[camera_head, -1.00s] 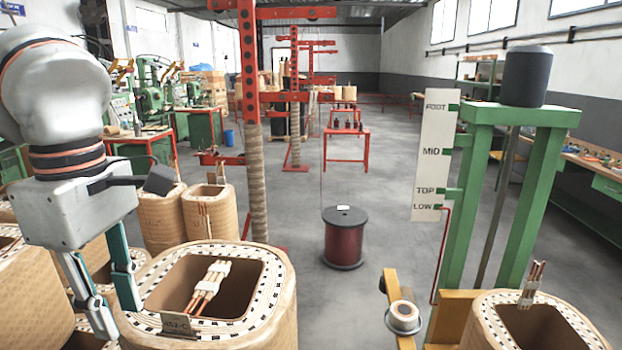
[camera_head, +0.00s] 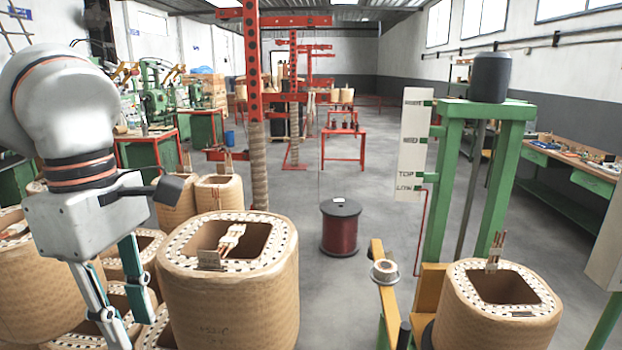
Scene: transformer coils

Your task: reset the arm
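My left gripper (camera_head: 132,333) hangs at the left with its fingers pointing down. Its two fingers are spread apart with nothing between them. It is left of the large brown transformer coil (camera_head: 228,312), in front of other coils. That coil has a square opening, a small tag and pale-wrapped copper leads (camera_head: 231,238) at its top. A second coil (camera_head: 497,325) with copper leads stands at the lower right beside the green frame. My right gripper is not in view.
Several more coils (camera_head: 28,265) crowd the left side. A dark red wire spool (camera_head: 340,232) stands on the floor in the middle. A green frame (camera_head: 443,205) with a white level plate (camera_head: 412,150) stands at the right, near a workbench (camera_head: 575,172).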

